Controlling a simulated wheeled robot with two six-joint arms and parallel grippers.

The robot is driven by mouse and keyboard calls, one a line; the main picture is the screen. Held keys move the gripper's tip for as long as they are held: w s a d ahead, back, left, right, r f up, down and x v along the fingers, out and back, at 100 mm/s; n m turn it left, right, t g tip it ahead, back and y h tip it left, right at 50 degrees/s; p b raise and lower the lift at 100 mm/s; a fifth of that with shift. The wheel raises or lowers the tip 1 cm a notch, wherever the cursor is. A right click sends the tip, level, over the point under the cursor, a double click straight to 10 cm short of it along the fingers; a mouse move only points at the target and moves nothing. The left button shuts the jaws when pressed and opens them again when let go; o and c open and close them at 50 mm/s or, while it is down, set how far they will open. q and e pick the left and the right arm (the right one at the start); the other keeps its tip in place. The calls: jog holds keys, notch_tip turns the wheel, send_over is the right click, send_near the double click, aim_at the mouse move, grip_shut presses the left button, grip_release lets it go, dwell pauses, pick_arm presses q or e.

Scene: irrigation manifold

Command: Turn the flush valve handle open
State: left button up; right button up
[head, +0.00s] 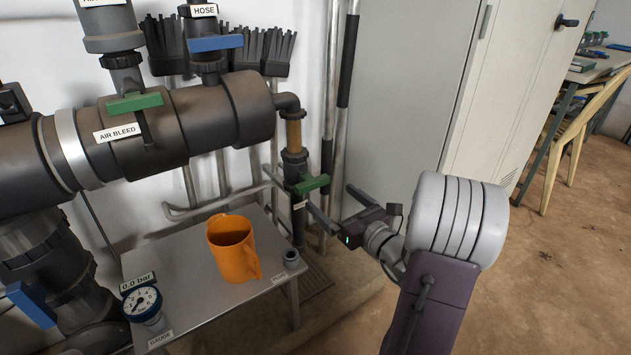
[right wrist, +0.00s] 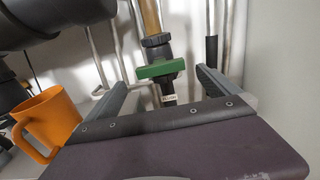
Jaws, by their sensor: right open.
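The flush valve is on the vertical pipe at the right end of the manifold, with a green handle (head: 312,185). In the right wrist view the green handle (right wrist: 160,68) lies crosswise, ahead of my fingers and between them in the picture. A small white tag (right wrist: 168,99) sits just below it, its lettering too small to read surely. My right gripper (head: 331,198) is open and empty, its fingers pointing at the valve from the right. I cannot tell whether a fingertip touches the handle. My left gripper is not in view.
An orange mug (head: 232,248), a pressure gauge (head: 142,302) reading about 0.0 bar and a small grey fitting (head: 291,259) stand on the metal table (head: 190,290). The air bleed valve has a green handle (head: 135,102), the hose valve a blue one (head: 215,43). A grey cabinet (head: 410,90) stands behind.

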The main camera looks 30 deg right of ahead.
aim_at(315, 184)
jog(key=w, duration=0.3)
jog(key=shift+w+a+f+p, duration=0.2)
jog(key=shift+w+a+p, duration=0.1)
jog(key=shift+w, duration=0.1)
jog(key=w+b, duration=0.1)
jog(key=w, duration=0.2)
jog(key=shift+w+a, duration=0.1)
jog(key=shift+w, duration=0.25)
jog(key=shift+w+r, duration=0.15)
jog(key=shift+w, duration=0.1)
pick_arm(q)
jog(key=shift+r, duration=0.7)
pick_arm(e)
jog(key=c, duration=1.1)
